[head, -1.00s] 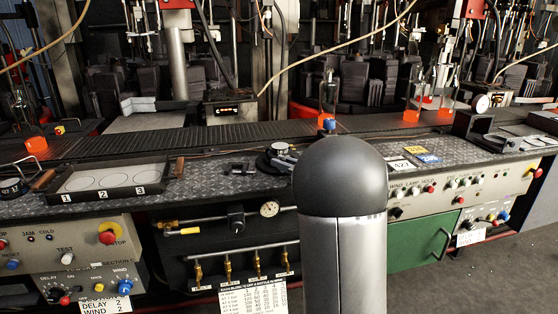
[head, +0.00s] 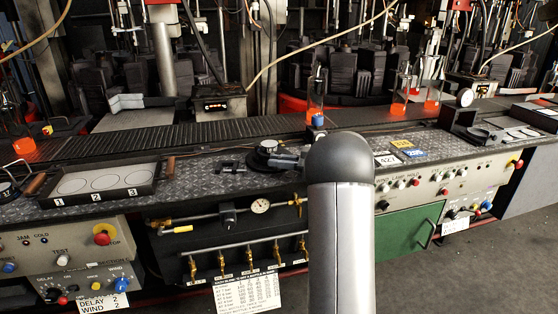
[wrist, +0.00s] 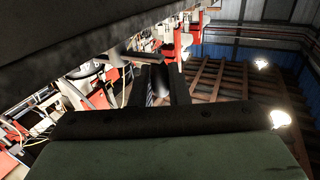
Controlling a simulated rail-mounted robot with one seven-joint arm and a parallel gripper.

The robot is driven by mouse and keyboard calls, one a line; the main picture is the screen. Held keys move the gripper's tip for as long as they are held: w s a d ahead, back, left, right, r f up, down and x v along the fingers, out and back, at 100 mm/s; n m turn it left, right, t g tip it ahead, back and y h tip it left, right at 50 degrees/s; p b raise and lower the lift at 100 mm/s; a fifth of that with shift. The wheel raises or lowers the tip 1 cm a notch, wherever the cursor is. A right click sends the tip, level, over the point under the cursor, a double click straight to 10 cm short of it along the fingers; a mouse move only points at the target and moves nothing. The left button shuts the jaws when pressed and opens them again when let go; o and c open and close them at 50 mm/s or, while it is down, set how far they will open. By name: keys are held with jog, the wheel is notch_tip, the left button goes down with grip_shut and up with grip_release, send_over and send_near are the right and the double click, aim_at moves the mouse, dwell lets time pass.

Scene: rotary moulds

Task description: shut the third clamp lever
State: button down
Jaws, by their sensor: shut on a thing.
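My gripper (wrist: 158,86) shows in the wrist view with its two dark fingers close together around a dark, rounded piece (wrist: 156,80). Shadow keeps me from telling whether this piece is the third clamp lever. A large dark part (wrist: 75,40) slants across the upper left of that view, close to the fingers. In the head view my grey arm link stands in front, and the gripper is out of sight. Dark mould blocks (head: 345,75) stand in rows behind the conveyor. I cannot make out single clamp levers on them.
A conveyor (head: 190,137) runs across the machine, with glowing orange bottles (head: 316,95) on or beside it. A tray with three pale discs (head: 157,172) lies on the tread-plate ledge at left. Hoses hang before the moulds. Grey floor (head: 440,275) is open at lower right.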

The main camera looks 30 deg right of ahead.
jog(key=shift+f, duration=0.15)
jog(key=c, duration=1.5)
grip_release()
jog(key=v, duration=1.7)
jog(key=shift+s+d, duration=0.1)
jog(key=shift+d, duration=0.05)
